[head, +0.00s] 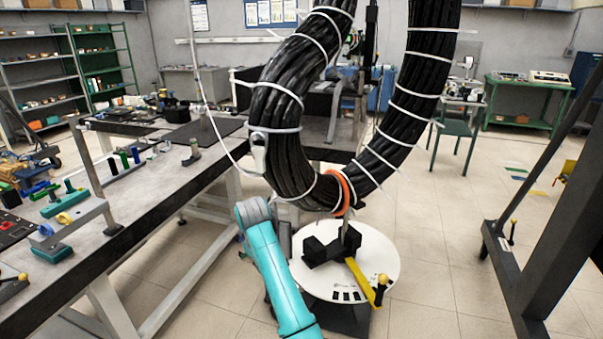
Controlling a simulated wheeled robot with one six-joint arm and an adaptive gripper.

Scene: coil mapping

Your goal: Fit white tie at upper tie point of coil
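A large black coil of bundled cables (286,80) hangs in a U-shape in front of me. Several white ties (309,44) go around it at intervals, and many of their tails stick out. An orange band (343,190) is around the bottom of the coil. A white fitting (259,152) lies against the coil's left side, at the end of a thin white line. My teal arm (274,262) rises from the bottom, its grey joint (253,211) just below and left of the coil. My gripper cannot be made out. Which spot is the upper tie point cannot be told.
A round white platform (370,255) with a black block (326,248) and a yellow lever (360,279) stands under the coil. A workbench (150,200) with tools fills the left. A dark frame (550,220) stands at right. Floor between platform and frame is clear.

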